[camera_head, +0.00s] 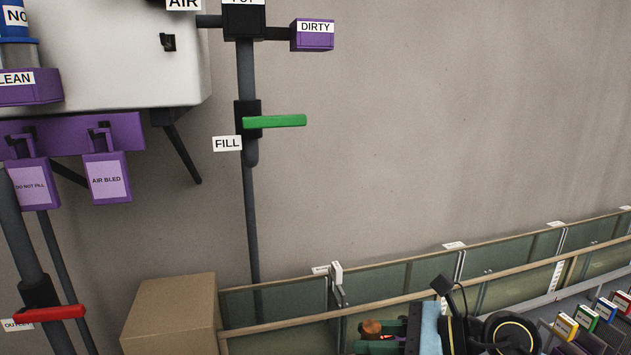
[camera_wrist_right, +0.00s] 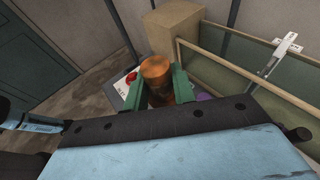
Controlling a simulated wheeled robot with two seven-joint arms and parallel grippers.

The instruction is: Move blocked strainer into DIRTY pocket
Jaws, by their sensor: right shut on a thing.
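The blocked strainer (camera_head: 371,327) is a small brown-orange cylinder low in the head view. My right gripper (camera_head: 378,340) is shut on it between green fingers. In the right wrist view the strainer (camera_wrist_right: 157,70) shows its round top, with the green fingers (camera_wrist_right: 158,92) on both sides. The DIRTY pocket (camera_head: 312,38) is a purple box with a white label, on a dark arm off the pipe in the upper middle. The strainer is well below it and apart from it. The inside of the pocket is hidden. My left gripper is not in view.
A green FILL lever (camera_head: 275,121) sticks out rightward below the pocket. A purple CLEAN pocket (camera_head: 28,92) and hanging tags (camera_head: 106,178) are at left. A cardboard box (camera_head: 170,313) and a wooden rail (camera_head: 290,323) are low down. The wall right of the pocket is clear.

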